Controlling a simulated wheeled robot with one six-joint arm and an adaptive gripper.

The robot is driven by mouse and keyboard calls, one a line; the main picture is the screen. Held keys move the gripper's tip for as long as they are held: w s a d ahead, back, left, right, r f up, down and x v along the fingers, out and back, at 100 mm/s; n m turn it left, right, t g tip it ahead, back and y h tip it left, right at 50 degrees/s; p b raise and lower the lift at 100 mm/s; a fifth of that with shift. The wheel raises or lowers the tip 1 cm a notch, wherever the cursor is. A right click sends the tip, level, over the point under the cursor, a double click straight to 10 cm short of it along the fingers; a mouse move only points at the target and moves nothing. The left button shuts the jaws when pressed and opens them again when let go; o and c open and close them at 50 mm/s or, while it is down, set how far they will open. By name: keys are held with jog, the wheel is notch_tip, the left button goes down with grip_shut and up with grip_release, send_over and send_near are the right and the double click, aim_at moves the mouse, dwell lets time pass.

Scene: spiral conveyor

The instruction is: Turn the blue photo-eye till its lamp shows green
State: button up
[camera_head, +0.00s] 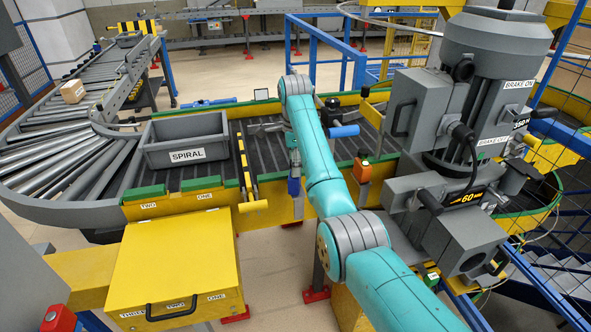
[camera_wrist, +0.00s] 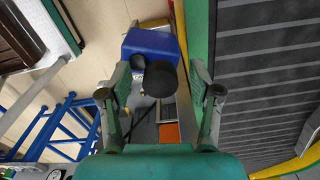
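The blue photo-eye (camera_head: 294,187) sits on the near side rail of the belt in the head view, partly behind my teal arm. In the wrist view it is a blue box (camera_wrist: 148,44) with a black round part (camera_wrist: 161,79) in front of it. No lit lamp of it can be made out. My gripper (camera_wrist: 165,76) is open, its two grey fingers on either side of the black round part. I cannot tell whether they touch it. In the head view my gripper is mostly hidden by my arm.
An orange sensor (camera_head: 362,172) with a small green light stands right of the photo-eye; it also shows in the wrist view (camera_wrist: 169,134). A grey SPIRAL tote (camera_head: 187,155) lies left on the conveyor. A grey machine (camera_head: 455,205) stands close at the right. A yellow box (camera_head: 165,265) is front left.

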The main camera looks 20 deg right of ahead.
jog(key=c, duration=0.9)
